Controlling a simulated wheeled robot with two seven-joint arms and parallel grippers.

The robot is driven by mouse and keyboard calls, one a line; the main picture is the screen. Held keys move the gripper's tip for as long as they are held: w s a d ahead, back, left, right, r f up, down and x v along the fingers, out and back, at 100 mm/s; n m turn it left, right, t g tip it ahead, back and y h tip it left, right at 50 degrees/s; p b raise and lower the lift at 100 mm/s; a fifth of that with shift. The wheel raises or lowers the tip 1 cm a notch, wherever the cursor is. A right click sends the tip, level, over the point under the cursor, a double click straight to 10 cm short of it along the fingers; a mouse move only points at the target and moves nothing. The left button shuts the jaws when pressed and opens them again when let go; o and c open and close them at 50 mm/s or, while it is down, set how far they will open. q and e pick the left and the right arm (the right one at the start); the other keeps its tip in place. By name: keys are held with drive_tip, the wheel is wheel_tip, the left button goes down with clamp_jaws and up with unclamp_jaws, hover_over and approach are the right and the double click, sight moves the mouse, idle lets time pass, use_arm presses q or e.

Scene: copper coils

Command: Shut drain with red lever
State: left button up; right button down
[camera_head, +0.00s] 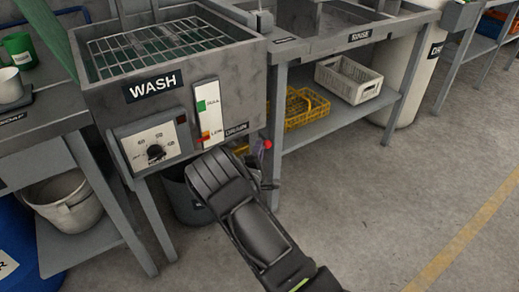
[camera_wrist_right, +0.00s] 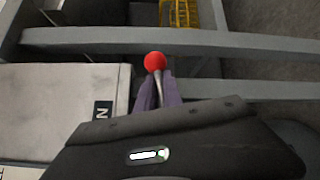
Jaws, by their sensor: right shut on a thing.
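The drain lever is a thin metal rod with a red ball knob (camera_head: 267,144), low at the right side of the grey wash tank (camera_head: 245,75). In the right wrist view the red knob (camera_wrist_right: 154,62) sits just beyond the fingertips, with the rod (camera_wrist_right: 158,85) running back between them. My right gripper (camera_wrist_right: 158,90) is shut on the lever, its purple fingers on both sides of the rod. In the head view my right gripper (camera_head: 262,152) is partly hidden behind its own wrist. The drain label (camera_head: 236,129) is beside it. My left gripper is out of view.
A bucket (camera_head: 185,200) stands under the tank. The rinse table (camera_head: 340,40) on the right has a shelf with a white crate (camera_head: 348,80) and yellow baskets (camera_head: 305,108). Its grey leg (camera_head: 277,165) is close to my right gripper. The floor at right is clear.

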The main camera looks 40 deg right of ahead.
drive_tip(key=shift+s+d, duration=0.2)
drive_tip(key=shift+d, duration=0.05)
idle(0.5)
